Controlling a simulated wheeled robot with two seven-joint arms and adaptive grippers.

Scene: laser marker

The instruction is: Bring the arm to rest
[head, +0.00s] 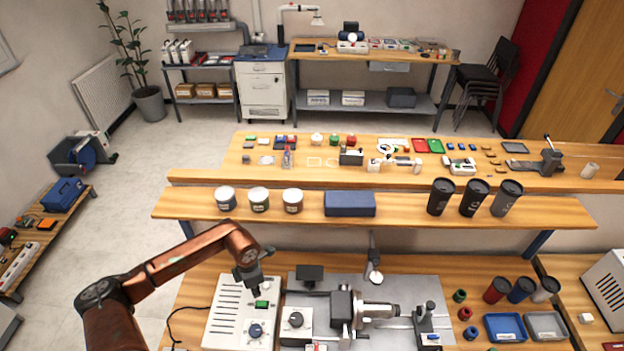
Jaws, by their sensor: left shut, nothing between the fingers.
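My left arm comes in from the lower left, bent at the elbow, with copper-coloured links. My left gripper (252,286) points down over the back right part of a white control box (228,312) on the near bench. The gripper is small in the picture and shut, with nothing held. A green switch or display (262,304) on the box lies just below the fingertips. I cannot tell whether the fingertips touch the box. My right gripper is not in view.
The laser marker (362,308) stands on a grey plate right of the box. Cups (497,290) and a blue tray (504,327) are at the right. A raised shelf (400,205) with jars, a blue box (349,204) and black tumblers (441,196) runs behind.

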